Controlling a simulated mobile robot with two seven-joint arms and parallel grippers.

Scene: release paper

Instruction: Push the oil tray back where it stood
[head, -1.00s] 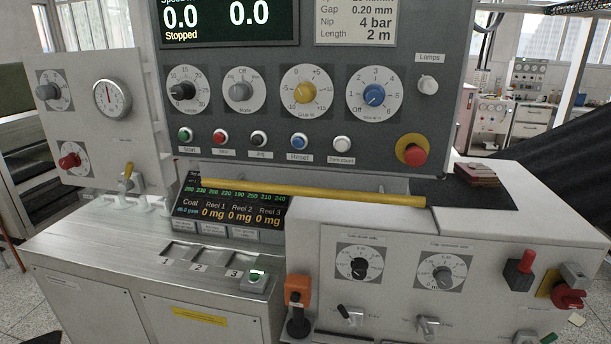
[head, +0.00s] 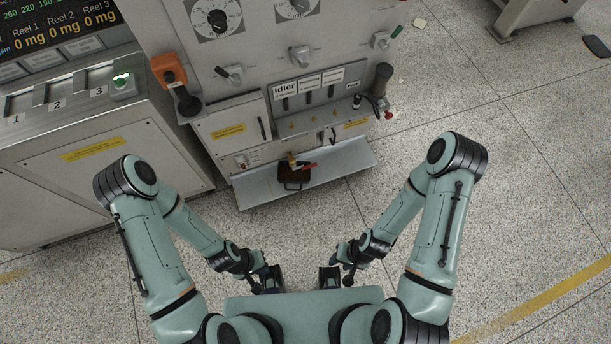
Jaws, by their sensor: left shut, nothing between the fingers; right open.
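A small dark tray-like box (head: 292,183) sits low at the foot of the machine in the head view, below a small tap with red and yellow parts (head: 299,163). It rests on or just above a grey ledge (head: 345,174) that sticks out from the machine; I take the dark box for the oil tray, but its inside is too small to read. My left gripper (head: 272,281) is shut and empty, near my body and well short of the ledge. My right gripper (head: 330,279) is open and empty beside it, also apart from the tray.
A steel cabinet (head: 95,165) stands at the left.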

